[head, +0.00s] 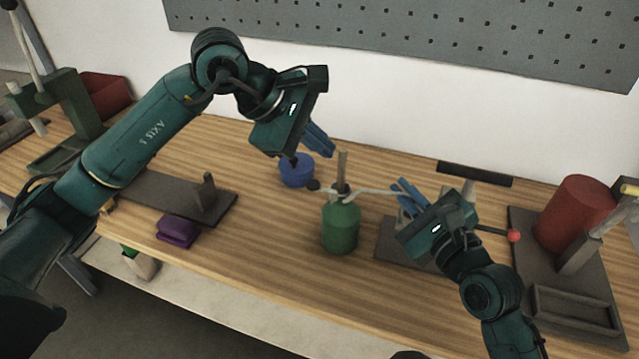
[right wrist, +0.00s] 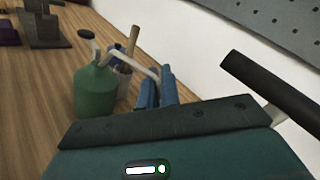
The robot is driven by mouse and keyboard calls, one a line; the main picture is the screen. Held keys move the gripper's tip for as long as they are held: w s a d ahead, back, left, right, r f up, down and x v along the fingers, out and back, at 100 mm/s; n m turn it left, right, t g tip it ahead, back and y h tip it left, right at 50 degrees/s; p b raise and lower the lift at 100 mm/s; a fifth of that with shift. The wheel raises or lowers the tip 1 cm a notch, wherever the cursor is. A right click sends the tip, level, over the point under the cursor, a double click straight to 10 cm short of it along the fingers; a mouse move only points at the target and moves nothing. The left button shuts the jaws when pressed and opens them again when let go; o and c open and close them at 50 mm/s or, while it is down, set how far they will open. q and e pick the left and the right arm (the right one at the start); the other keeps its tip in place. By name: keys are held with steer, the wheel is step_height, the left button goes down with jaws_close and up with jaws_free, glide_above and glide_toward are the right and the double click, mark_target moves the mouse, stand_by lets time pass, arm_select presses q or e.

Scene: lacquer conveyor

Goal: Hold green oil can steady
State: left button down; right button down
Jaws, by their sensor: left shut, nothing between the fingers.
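The green oil can (head: 340,228) stands upright on the wooden bench, near the middle of the head view. Its thin pale spout reaches right toward my right gripper (head: 409,197). The can also shows in the right wrist view (right wrist: 95,93), left of the blue fingers. There the spout tip meets or overlaps the fingers; I cannot tell whether they grip it. My left gripper (head: 319,139) is shut and empty, above and behind the can, apart from it. A wooden stick (head: 342,164) rises behind the can's top.
A blue pot (head: 297,171) stands below my left gripper. A purple block (head: 177,231) and a dark plate fixture (head: 150,190) lie to the left. A red cylinder (head: 574,213) and a red-tipped lever (head: 513,236) are right. The bench front before the can is clear.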

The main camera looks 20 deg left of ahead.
stand_by(0.3)
steer(key=c, duration=1.5)
jaws_free()
steer(key=shift+c, duration=0.2)
